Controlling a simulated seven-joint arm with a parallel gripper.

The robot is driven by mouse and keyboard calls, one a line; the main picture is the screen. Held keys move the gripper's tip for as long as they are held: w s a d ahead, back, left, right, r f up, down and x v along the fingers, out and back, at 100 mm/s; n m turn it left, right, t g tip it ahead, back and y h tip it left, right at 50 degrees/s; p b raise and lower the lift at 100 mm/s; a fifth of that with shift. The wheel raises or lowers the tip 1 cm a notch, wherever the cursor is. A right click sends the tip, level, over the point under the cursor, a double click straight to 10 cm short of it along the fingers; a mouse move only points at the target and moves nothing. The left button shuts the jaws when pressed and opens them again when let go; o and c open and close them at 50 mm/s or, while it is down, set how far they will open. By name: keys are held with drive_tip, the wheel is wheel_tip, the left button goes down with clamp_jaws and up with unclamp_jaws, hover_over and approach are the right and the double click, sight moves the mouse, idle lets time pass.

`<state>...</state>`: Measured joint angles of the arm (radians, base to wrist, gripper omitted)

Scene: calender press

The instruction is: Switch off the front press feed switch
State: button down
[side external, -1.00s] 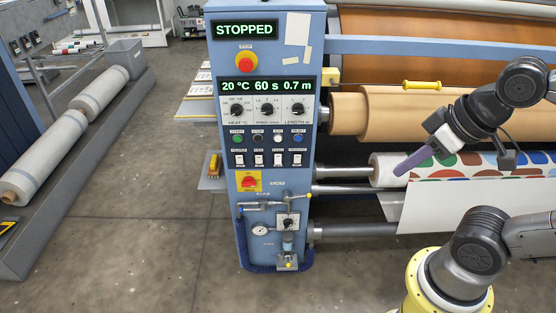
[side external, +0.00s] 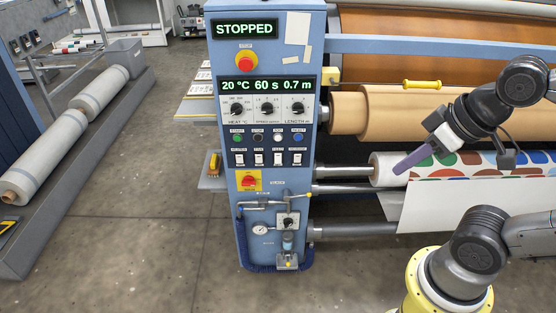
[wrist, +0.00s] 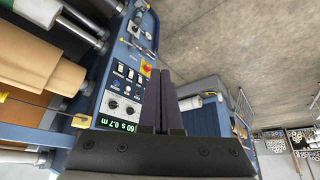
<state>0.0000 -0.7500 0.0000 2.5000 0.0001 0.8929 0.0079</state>
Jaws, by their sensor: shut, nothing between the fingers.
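The blue control column (side external: 277,190) stands left of my arm in the side view. Its panel carries a row of small white switches (side external: 278,159) below a row of round buttons. Their labels are too small to read, so I cannot tell which one is the press feed switch, or their settings.
The display (side external: 245,29) reads STOPPED. Below it are knobs, a red stop button (side external: 246,61) and a red-and-yellow rotary switch (side external: 249,180). A patterned roll (side external: 480,163) lies behind my gripper. A pipe handle (side external: 285,202) juts from the column.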

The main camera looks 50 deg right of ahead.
sight(278, 158)
drive_tip(key=w+r+m+t, duration=0.1)
drive_tip(key=w+r+t, duration=0.35)
drive_tip(key=w, duration=0.65)
drive_tip(key=w+r+m+t, duration=0.1)
drive_tip(key=w+r+t, duration=0.3)
drive_tip(key=w, duration=0.7)
drive_tip(key=w+d+f+m, duration=0.15)
drive_tip(key=w+f, duration=0.25)
drive_tip(key=w, duration=0.6)
drive_tip(key=w+d+f, duration=0.1)
drive_tip(key=w+f, duration=0.3)
drive_tip(key=f, duration=0.4)
drive_tip(key=w+d+f, duration=0.1)
drive_tip(key=w+f, duration=0.3)
drive_tip(key=f, duration=0.4)
drive_tip(key=s+f+g, duration=0.1)
drive_tip(key=s+f, duration=0.1)
drive_tip(key=f, duration=0.7)
drive_tip(key=s+d+f+m+g, duration=0.1)
drive_tip(key=s+f+g, duration=0.1)
drive_tip(key=f, duration=0.8)
drive_tip(key=shift+s+d+h, duration=0.15)
drive_tip(key=shift+s+h, duration=0.25)
drive_tip(key=shift+s, duration=0.2)
drive_tip(key=shift+w, duration=0.1)
